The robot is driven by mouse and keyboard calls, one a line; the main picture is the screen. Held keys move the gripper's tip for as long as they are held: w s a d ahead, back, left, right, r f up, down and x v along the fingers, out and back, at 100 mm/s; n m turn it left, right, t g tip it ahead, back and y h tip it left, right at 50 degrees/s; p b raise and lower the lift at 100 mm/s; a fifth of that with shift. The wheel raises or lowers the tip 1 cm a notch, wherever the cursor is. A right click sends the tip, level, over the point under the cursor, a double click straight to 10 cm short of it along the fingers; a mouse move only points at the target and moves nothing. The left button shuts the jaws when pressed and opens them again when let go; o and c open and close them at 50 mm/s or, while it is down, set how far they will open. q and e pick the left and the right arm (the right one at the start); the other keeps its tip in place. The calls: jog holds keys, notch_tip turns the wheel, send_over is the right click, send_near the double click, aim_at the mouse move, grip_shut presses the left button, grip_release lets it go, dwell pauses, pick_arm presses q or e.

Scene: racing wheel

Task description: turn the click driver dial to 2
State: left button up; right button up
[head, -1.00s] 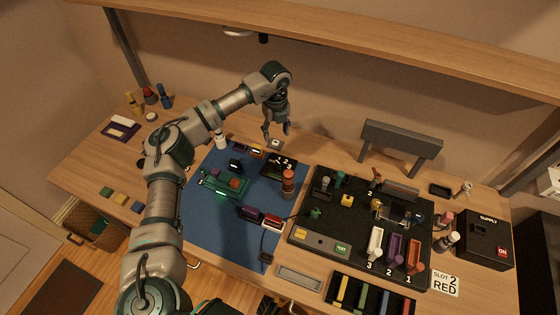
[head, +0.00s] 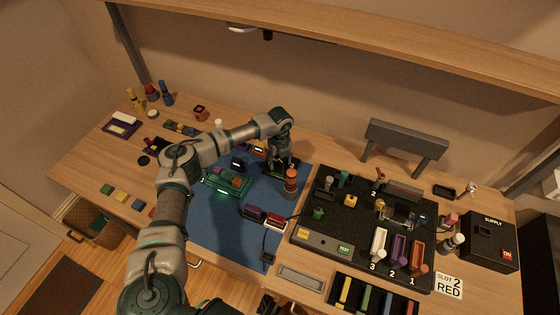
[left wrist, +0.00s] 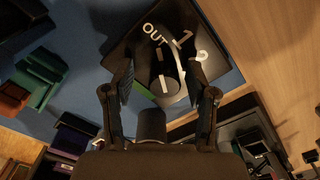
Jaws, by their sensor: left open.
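A black box with white markings, including "OUT" and "1", fills the upper middle of the left wrist view (left wrist: 130,40). On it is a dark round dial (left wrist: 165,72) with a white line. My left gripper (left wrist: 160,98) is open, with its two fingers apart on either side of the dial in that view; I cannot tell whether they touch it. In the head view my left gripper (head: 281,166) is low over this box at the back of the blue mat and hides most of it, including the dial. My right gripper is not in view.
An orange-topped cylinder (head: 291,178) stands close in front of the gripper. A green board (head: 226,182) lies to its left on the blue mat (head: 205,228). A large black panel (head: 335,222) with coloured parts stands to the right. Purple and red blocks (head: 262,215) are nearer.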

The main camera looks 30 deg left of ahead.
pick_arm(q)
jog(key=shift+d, duration=0.25)
jog(key=shift+d+r, duration=0.2)
jog(key=shift+d, duration=0.2)
grip_shut()
jog(key=shift+a, duration=0.15)
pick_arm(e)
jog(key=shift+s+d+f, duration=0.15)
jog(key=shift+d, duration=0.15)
